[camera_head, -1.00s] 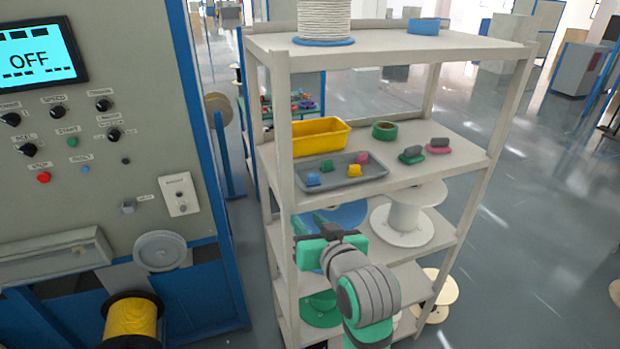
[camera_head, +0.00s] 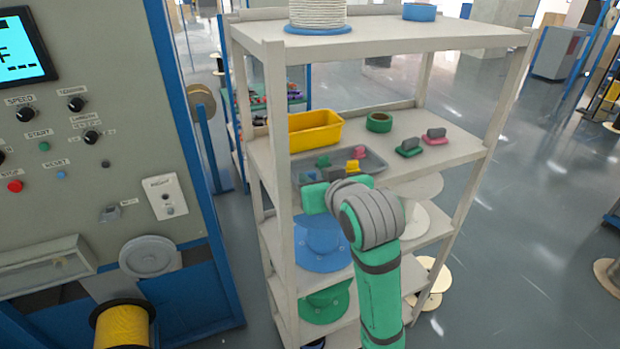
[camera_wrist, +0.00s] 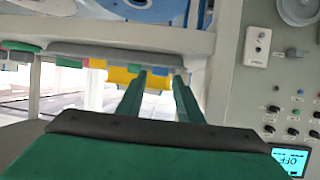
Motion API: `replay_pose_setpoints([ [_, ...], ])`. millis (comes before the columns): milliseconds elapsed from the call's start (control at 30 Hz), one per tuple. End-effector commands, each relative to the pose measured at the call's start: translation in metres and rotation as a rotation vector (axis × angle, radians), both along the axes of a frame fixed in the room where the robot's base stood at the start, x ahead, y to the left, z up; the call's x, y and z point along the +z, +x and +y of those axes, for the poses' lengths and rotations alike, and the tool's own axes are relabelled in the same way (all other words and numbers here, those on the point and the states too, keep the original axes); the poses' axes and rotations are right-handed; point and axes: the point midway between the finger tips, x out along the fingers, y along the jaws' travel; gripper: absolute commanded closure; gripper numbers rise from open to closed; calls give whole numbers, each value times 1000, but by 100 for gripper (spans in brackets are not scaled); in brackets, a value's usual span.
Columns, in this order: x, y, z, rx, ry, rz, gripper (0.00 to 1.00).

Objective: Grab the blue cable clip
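The blue cable clip (camera_head: 309,177) is at the left front end of the grey tray (camera_head: 374,167), partly hidden behind my gripper in the head view. A green clip (camera_head: 322,161), a yellow clip (camera_head: 352,166) and a pink clip (camera_head: 360,153) lie in the same tray. My gripper (camera_head: 313,197) is at the shelf's front edge, just in front of the blue clip. In the wrist view its two green fingers (camera_wrist: 159,82) are apart with nothing seen held between them.
A yellow bin (camera_head: 316,130) stands behind the tray, with a green ring (camera_head: 379,122) beside it. Two more clips (camera_head: 409,148) lie to the right on the shelf. Shelf posts (camera_head: 277,130) and the top board (camera_head: 390,41) frame the opening. The control cabinet (camera_head: 120,130) stands at left.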

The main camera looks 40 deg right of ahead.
Motion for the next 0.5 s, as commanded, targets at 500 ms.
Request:
replay_pose_setpoints([
  [500,-20,45,-16,-1,1,0,67],
])
